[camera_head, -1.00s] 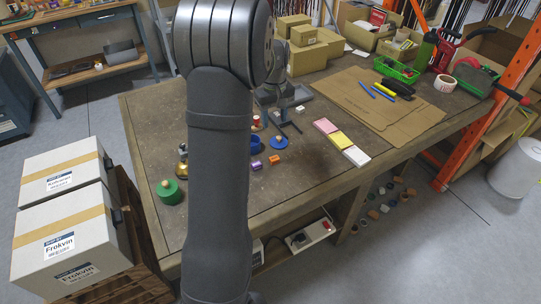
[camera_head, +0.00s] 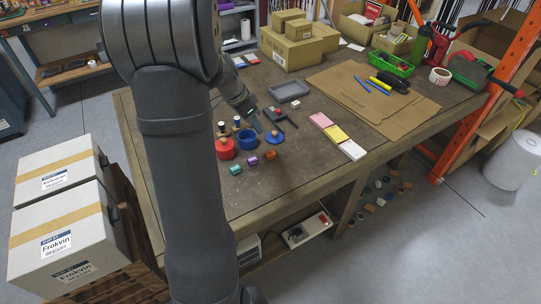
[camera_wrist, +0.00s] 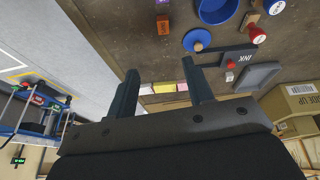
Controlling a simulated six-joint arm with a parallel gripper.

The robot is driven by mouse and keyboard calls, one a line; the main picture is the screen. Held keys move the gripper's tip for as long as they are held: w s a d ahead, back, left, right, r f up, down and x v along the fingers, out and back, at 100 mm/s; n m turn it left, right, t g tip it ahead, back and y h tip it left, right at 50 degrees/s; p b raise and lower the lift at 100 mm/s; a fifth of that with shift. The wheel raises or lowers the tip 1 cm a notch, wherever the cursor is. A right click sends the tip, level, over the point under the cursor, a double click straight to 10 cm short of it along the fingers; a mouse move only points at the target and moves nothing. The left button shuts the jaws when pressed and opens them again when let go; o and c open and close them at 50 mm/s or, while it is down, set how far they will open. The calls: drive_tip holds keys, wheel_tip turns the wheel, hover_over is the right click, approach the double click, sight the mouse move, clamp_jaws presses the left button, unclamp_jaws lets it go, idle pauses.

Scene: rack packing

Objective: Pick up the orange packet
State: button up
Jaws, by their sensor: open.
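The orange packet (camera_head: 270,155) is a small orange block lying on the workbench, right of a purple packet (camera_head: 253,160) and a teal packet (camera_head: 235,169). In the wrist view the orange packet (camera_wrist: 163,25) lies at the top centre, beyond my fingertips and apart from them. The purple packet (camera_wrist: 162,3) shows only partly at the top edge. My gripper (camera_wrist: 160,66) is open with nothing between its fingers. In the head view my arm partly hides my gripper, which is above the bench behind the packets.
A blue lidded disc with a wooden knob (camera_head: 273,137), a blue bowl (camera_head: 247,140) and a red round container (camera_head: 224,149) stand near the packets. An ink pad (camera_wrist: 238,57) and grey tray (camera_wrist: 257,76) lie beside them. Pink, yellow and white boxes (camera_head: 336,134) lie to the right.

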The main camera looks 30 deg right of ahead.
drive_tip(key=m, duration=0.1)
hover_over(271, 153)
drive_tip(key=a, duration=0.3)
drive_tip(key=shift+m, duration=0.3)
wheel_tip(271, 153, down, 11)
drive_tip(key=shift+s+d+f, duration=0.1)
drive_tip(key=shift+d+f, duration=0.05)
drive_tip(key=shift+x, duration=2.65)
drive_tip(key=shift+w, duration=0.25)
clamp_jaws()
